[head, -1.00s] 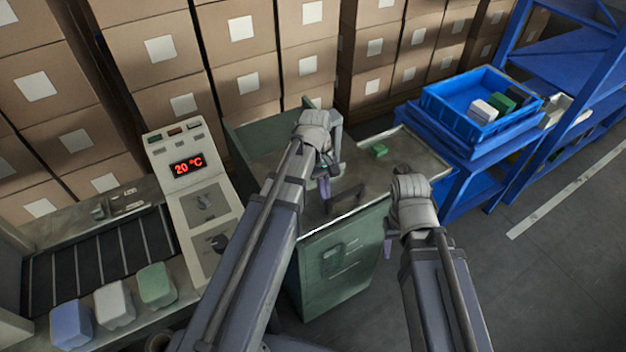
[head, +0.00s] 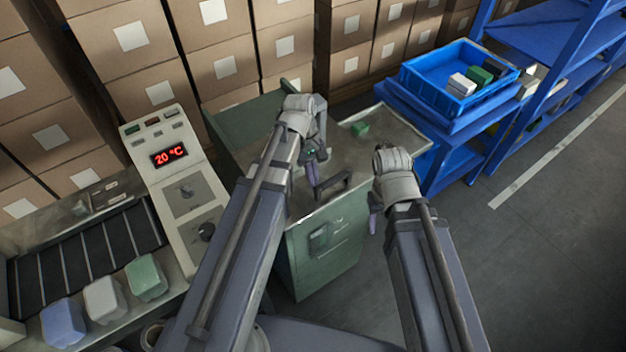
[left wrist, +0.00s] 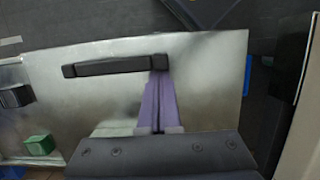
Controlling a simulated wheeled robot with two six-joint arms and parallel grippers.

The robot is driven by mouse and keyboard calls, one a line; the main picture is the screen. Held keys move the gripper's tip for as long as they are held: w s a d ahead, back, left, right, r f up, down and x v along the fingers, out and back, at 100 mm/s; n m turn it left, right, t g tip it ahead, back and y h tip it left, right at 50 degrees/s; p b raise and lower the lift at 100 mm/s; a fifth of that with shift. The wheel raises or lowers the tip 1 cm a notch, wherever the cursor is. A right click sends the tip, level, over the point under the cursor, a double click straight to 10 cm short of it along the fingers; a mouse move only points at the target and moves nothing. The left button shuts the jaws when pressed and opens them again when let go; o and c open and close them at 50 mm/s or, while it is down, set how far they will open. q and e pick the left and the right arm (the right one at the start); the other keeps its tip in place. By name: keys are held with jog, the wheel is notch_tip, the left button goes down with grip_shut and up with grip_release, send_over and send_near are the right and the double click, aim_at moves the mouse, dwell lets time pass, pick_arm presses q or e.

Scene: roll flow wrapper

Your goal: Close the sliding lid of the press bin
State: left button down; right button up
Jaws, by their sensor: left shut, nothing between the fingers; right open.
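The press bin is a green cabinet (head: 325,255) in the middle of the head view, partly hidden by my left arm. The bare metal sliding lid (left wrist: 215,100) fills much of the left wrist view and carries a dark bar handle (left wrist: 115,67). The handle also shows in the head view (head: 334,184). My left gripper (head: 314,178) is shut and empty. Its purple fingertips (left wrist: 160,78) are at one end of the handle; contact is unclear. My right gripper (head: 375,208) is open and empty, right of the bin's front.
A small green block (head: 360,128) lies on metal behind the handle. A blue crate (head: 425,88) with small blocks stands on a blue bench at right. A control panel (head: 190,195) and conveyor (head: 90,255) are at left. Floor at right is clear.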

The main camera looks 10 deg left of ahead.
pick_arm(q)
jog(key=p+v, duration=0.8)
jog(key=v, duration=0.1)
jog(key=shift+a+r, duration=0.1)
jog(key=s+d+m+t+y, duration=0.1)
jog(key=s+d+m+y, duration=0.2)
jog(key=s+d+m, duration=0.7)
jog(key=m, duration=0.3)
jog(key=shift+f+t, duration=0.25)
jog(key=shift+t, duration=0.05)
